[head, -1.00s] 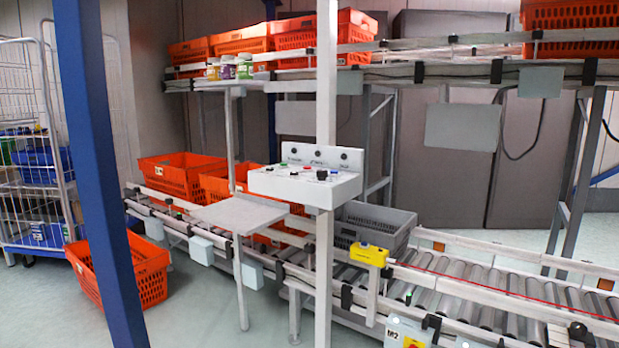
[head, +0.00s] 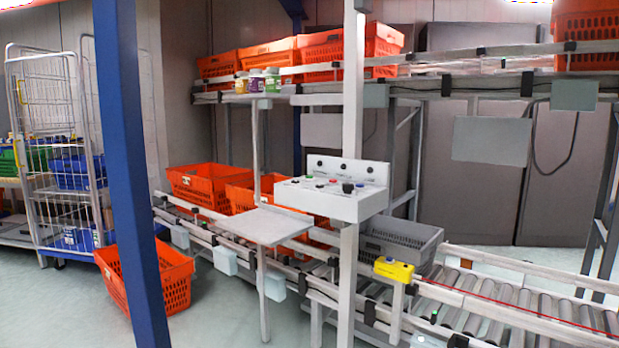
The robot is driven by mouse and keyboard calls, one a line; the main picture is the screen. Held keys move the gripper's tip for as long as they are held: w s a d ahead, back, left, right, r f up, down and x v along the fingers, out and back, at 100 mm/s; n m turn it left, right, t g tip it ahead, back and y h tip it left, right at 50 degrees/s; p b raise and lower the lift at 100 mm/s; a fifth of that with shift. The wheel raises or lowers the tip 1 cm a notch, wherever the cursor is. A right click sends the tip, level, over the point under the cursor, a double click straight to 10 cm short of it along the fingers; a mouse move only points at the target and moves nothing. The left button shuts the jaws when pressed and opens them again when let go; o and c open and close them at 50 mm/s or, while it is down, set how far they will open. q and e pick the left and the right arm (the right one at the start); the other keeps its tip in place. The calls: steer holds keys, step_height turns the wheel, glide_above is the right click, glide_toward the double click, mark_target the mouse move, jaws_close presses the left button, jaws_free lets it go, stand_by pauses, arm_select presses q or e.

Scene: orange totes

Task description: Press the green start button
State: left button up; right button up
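A white control box (head: 331,203) is mounted on a white post, above the conveyor and right of the middle of the head view. Its sloped top carries several small buttons and knobs, some dark, some red, and one that looks green (head: 308,177). The buttons are small, so their labels cannot be read. A back plate (head: 348,170) with dark round knobs rises behind them. Neither of my grippers shows in the head view.
A blue post (head: 130,170) stands in front at left. A grey shelf (head: 265,224) juts out beside the control box. Orange totes (head: 197,189) and a grey tote (head: 399,238) sit on the roller conveyor (head: 510,305). Another orange tote (head: 150,277) stands on the floor near a wire cart (head: 60,160).

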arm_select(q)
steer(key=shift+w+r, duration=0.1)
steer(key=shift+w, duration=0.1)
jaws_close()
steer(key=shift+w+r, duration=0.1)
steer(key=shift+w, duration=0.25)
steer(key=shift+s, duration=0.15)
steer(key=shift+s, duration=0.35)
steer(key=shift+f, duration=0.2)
